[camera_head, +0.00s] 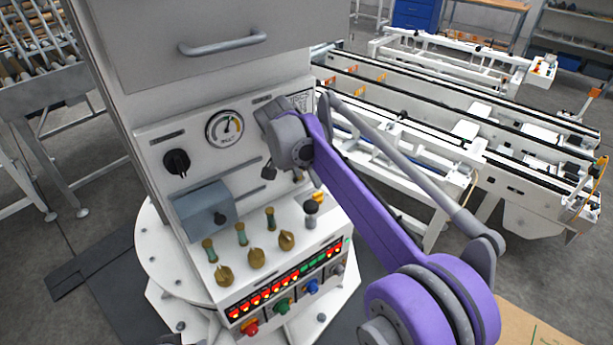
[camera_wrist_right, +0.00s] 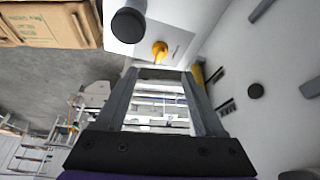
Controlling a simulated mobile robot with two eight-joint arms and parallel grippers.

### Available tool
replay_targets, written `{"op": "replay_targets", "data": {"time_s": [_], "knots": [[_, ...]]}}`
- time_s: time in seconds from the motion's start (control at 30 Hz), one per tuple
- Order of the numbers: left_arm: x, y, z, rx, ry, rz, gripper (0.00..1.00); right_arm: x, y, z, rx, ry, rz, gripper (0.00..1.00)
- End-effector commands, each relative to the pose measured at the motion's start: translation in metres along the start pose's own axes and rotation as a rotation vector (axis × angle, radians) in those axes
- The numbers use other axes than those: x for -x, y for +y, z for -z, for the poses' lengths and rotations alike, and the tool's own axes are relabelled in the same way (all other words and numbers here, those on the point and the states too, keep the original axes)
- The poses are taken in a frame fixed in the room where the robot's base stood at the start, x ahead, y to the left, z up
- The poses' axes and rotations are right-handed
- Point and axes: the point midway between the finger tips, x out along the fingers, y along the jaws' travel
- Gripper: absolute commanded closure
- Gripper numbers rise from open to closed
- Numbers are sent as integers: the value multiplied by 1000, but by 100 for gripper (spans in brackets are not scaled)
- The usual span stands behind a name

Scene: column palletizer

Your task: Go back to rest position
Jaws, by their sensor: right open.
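My right arm, purple and grey, reaches in from the lower right of the head view. Its gripper (camera_head: 270,168) is close to the front of the white control panel (camera_head: 150,150), right of the gauge, with its fingers mostly hidden by the wrist. In the right wrist view the gripper (camera_wrist_right: 161,74) has two grey fingers apart with nothing held between them. A yellow part (camera_wrist_right: 160,50) and a dark round knob (camera_wrist_right: 128,25) lie just beyond the fingertips; I cannot tell whether they touch. My left gripper is not in view.
The panel carries a gauge (camera_head: 224,127), a black rotary knob (camera_head: 177,162), several brass levers (camera_head: 256,258) and a row of red and green lights (camera_head: 290,283). A conveyor (camera_head: 480,150) runs behind at right. Cardboard (camera_head: 525,328) lies at the lower right.

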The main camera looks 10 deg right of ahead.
Motion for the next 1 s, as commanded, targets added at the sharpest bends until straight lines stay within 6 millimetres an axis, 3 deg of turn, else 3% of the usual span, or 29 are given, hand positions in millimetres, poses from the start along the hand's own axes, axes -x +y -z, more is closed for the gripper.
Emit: {"op": "replay_targets", "data": {"time_s": [0.23, 0.37, 0.67, 1.0], "knots": [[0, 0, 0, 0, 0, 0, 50, 0, 2, 0, 5, -1, 2, 30], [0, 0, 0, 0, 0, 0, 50, 5, 21, -4, 57, -11, 25, 30], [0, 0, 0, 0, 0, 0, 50, 9, 120, -47, 341, -36, 158, 30], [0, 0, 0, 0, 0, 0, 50, -23, 232, -132, 661, 26, 323, 30]]}}
